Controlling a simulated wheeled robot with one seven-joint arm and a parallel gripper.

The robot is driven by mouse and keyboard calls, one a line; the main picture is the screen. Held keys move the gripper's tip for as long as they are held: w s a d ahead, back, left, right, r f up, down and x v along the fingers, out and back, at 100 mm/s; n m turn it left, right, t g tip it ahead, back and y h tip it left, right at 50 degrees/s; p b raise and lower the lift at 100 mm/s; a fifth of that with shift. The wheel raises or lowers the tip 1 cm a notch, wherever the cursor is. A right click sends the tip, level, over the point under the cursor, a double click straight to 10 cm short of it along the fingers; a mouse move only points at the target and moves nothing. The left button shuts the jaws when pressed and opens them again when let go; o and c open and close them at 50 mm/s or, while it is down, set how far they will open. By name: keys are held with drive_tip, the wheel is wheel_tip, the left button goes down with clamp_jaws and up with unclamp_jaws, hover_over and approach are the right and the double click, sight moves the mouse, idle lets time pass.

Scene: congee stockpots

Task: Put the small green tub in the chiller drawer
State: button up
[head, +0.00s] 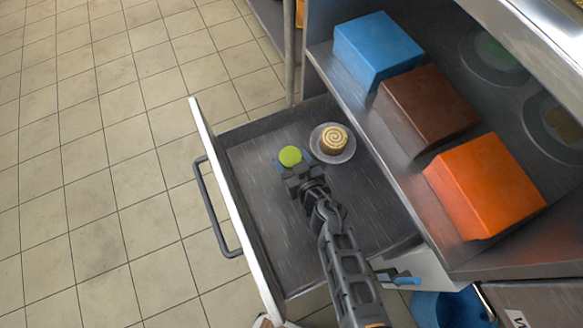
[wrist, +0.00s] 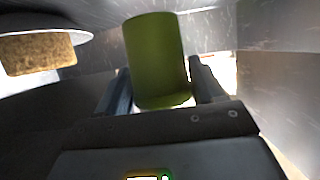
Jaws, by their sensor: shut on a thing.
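The small green tub (head: 290,156) is between the fingers of my gripper (head: 291,164), over the floor of the open drawer (head: 268,206). In the wrist view the green tub (wrist: 155,55) stands between the two blue-grey fingers of my gripper (wrist: 158,90), which are shut on it. It looks slightly tilted there. I cannot tell whether its base touches the drawer floor. The drawer is pulled out, with a white front and a grey bar handle (head: 214,210).
A spiral-topped roll (head: 333,139) sits on a round plate (head: 346,154) in the drawer, right of the tub. Blue (head: 378,48), brown (head: 428,108) and orange (head: 483,185) boxes stand on the shelf above. The near part of the drawer floor is clear. A blue bucket (head: 440,310) stands at lower right.

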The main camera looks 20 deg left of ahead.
drive_tip(key=shift+f+b, duration=1.8)
drive_tip(key=shift+f, duration=0.1)
drive_tip(key=shift+r, duration=0.15)
drive_tip(key=o, duration=1.1)
drive_tip(key=shift+o, duration=0.2)
